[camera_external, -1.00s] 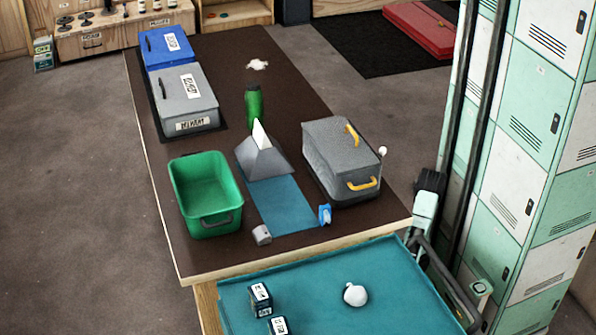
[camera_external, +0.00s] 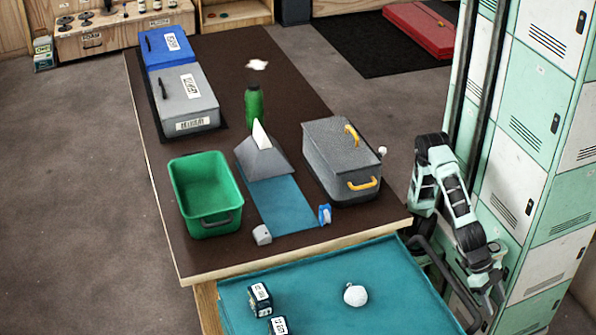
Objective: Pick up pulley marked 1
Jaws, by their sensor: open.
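A small blue piece (camera_external: 325,214) stands near the front right of the brown table, and a small grey piece (camera_external: 262,235) lies near the front edge. Either may be a pulley; both are too small for me to read a mark, so I cannot tell which is number 1. My gripper (camera_external: 492,303) hangs at the lower right, beside the teal surface and in front of the lockers. It is open, with nothing seen between its fingers, and is well apart from both pieces.
The brown table (camera_external: 180,245) holds a green bin (camera_external: 207,196), a grey lidded box (camera_external: 338,160), a grey pyramid (camera_external: 262,161) and a green bottle (camera_external: 254,105). The teal surface (camera_external: 315,310) bears a white ball (camera_external: 355,295) and small labelled boxes (camera_external: 260,298). Lockers (camera_external: 520,190) stand close right.

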